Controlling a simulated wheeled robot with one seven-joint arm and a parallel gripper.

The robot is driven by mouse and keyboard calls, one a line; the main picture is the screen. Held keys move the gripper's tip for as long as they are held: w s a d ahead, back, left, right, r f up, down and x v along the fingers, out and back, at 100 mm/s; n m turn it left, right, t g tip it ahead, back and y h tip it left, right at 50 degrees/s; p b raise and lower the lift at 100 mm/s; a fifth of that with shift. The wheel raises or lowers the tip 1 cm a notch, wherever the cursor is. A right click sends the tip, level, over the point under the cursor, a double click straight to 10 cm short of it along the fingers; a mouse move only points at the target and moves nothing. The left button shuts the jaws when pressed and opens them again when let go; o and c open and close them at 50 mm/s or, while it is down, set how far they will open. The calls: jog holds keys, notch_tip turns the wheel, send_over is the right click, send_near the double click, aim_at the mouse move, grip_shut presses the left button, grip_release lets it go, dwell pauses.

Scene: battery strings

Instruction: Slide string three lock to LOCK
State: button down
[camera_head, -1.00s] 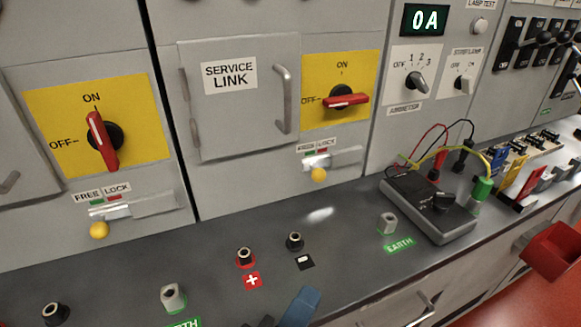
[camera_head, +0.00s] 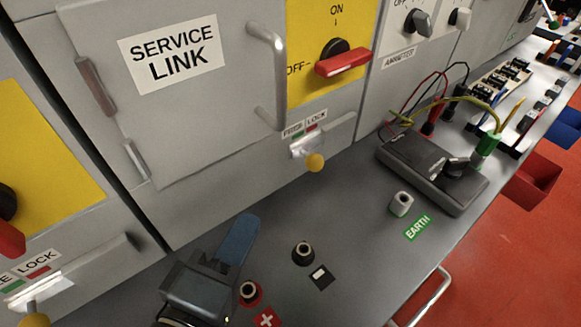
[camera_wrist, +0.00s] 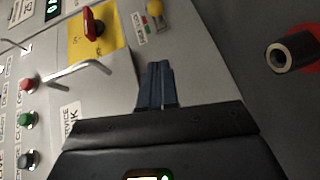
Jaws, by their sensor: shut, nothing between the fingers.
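A slide lock with a yellow knob (camera_head: 315,162) sits below the right-hand red switch (camera_head: 343,58), which points to OFF. Its label reads FREE on the left and LOCK on the right. The knob is at the left part of its slide, toward FREE. This knob also shows at the top of the wrist view (camera_wrist: 155,8). No string number is readable. My gripper (camera_head: 243,222) is shut and empty, low over the bench, to the left of and below the lock. Its blue fingers also show in the wrist view (camera_wrist: 158,65), apart from the knob.
A service link door (camera_head: 190,90) with a protruding handle (camera_head: 268,75) is above my gripper. Another yellow knob (camera_head: 35,320) is at lower left.

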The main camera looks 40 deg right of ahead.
aim_at(316, 164)
jog(key=shift+d, duration=0.1)
jog(key=x, duration=0.4)
jog(key=s+p+x, duration=0.1)
jog(key=x, duration=0.3)
jog(key=d+p+x, duration=0.1)
jog(key=x, duration=0.3)
jog(key=shift+s+d+f, duration=0.15)
jog(key=shift+s, duration=0.25)
jog(key=shift+s+d+f, duration=0.1)
jog(key=shift+d, duration=0.3)
jog(key=shift+d+p, duration=0.5)
jog(key=shift+d, duration=1.35)
